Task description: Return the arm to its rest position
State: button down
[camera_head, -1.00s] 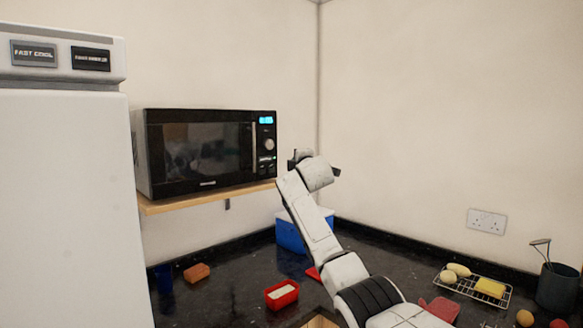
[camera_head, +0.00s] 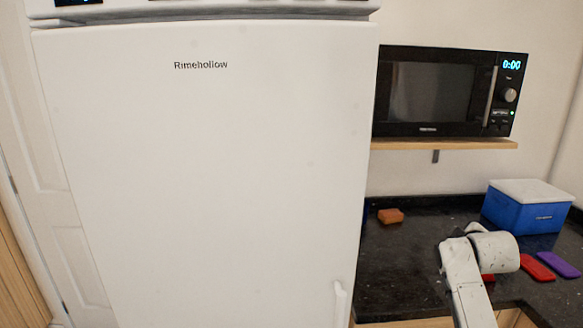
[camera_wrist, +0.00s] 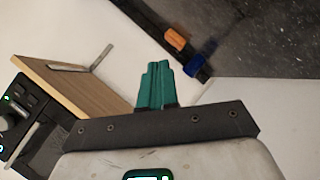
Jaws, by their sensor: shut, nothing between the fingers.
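My gripper (camera_wrist: 155,88) shows in the wrist view as two teal fingers pressed together, with nothing between them. It is in the air in front of the wall, near the wooden shelf. In the head view my arm rises at the lower right, in front of the dark counter, and its bent wrist hides the gripper's fingers. The arm is not seen touching anything.
A white fridge (camera_head: 205,170), its door shut, fills the left and middle. A black microwave (camera_head: 430,92) sits on a wooden shelf (camera_head: 450,145). The dark counter (camera_head: 400,270) holds an orange block (camera_head: 391,216), a blue box (camera_head: 515,213) and red (camera_head: 537,268) and purple (camera_head: 559,264) flat pieces.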

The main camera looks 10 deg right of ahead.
jog(key=s+a+f+m+g+y, duration=0.3)
jog(key=s+a+f+g+y, duration=0.2)
jog(key=s+a+f, duration=1.55)
jog(key=s+a+f+m+g, duration=0.1)
jog(key=s+a, duration=0.2)
jog(key=s, duration=0.4)
jog(key=s+a+f+m+g+y+b, duration=0.1)
jog(key=s+a+f+g, duration=0.1)
jog(key=s, duration=0.6)
jog(key=s+a+f+m+g, duration=0.1)
jog(key=s+a, duration=0.3)
jog(key=s, duration=0.4)
jog(key=shift+a+f+g+b, duration=0.15)
jog(key=shift+f+g+b, duration=0.15)
jog(key=shift+f, duration=0.35)
